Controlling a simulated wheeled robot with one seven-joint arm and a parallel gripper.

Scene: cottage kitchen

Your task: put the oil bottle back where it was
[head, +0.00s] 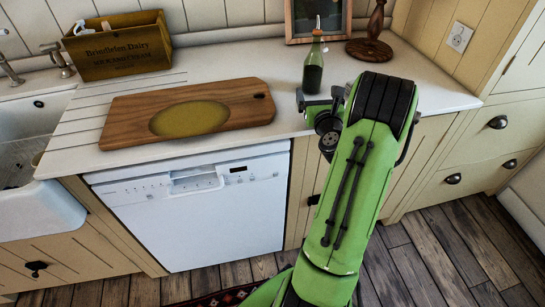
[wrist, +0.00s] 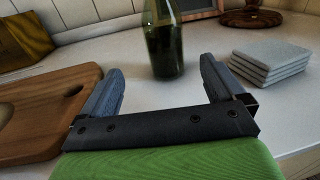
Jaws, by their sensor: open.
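My gripper (wrist: 158,80) is open and empty. In the head view my gripper (head: 320,100) is low over the counter's front part, just in front of the bottle, and partly hidden by my arm.
A wooden cutting board (head: 120,123) with a yellowish oval patch lies left. A wooden crate (head: 117,62) stands behind it. A stack of pale square tiles (wrist: 270,62) lies right of the bottle. A round wooden stand (head: 370,48) and a framed picture (head: 300,22) are at the back.

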